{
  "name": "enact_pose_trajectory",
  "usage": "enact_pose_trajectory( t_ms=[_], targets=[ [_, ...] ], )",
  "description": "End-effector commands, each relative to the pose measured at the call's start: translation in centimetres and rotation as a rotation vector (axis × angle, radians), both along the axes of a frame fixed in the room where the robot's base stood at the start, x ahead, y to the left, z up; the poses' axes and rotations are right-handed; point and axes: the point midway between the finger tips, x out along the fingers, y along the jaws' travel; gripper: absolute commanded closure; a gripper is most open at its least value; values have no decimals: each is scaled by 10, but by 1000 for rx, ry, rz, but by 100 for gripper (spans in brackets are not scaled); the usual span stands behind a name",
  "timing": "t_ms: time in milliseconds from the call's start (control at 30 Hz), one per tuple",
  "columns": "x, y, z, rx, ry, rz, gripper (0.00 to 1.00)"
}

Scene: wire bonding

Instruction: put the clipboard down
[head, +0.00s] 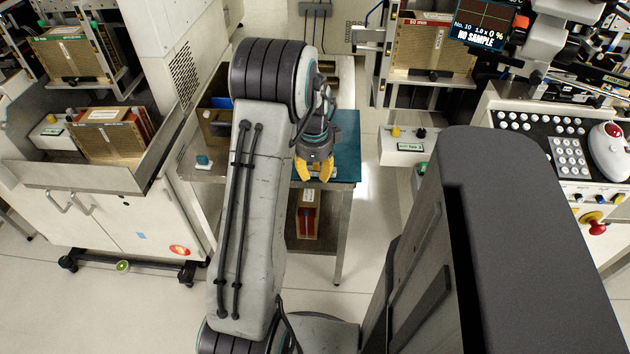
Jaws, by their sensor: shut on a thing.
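My gripper (314,172) hangs over the front part of a small metal table, its yellow fingertips pointing down. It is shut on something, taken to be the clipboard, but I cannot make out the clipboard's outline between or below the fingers. A flat blue-teal surface (346,146) lies on the table's right side, beside and behind the gripper. My arm hides much of the table's middle and left.
The table (342,186) has a lower shelf with a brown box (304,214). A brown holder (213,128) and a small white-blue item (203,162) stand at its left. A white cabinet (110,215) is at left, a control console (560,150) at right. Floor is clear in front.

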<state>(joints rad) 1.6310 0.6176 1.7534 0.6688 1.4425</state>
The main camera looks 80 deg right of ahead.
Motion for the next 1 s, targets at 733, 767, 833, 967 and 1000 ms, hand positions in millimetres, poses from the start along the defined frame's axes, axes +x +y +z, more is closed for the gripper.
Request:
enact_pose_trajectory(
  t_ms=[733,767,833,967,1000],
  targets=[
    [0,0,-37,1,0,0,56],
    [0,0,-37,1,0,0,53],
    [0,0,-37,0,0,0,47],
    [0,0,-37,0,0,0,47],
    [0,0,-37,0,0,0,47]
  ],
)
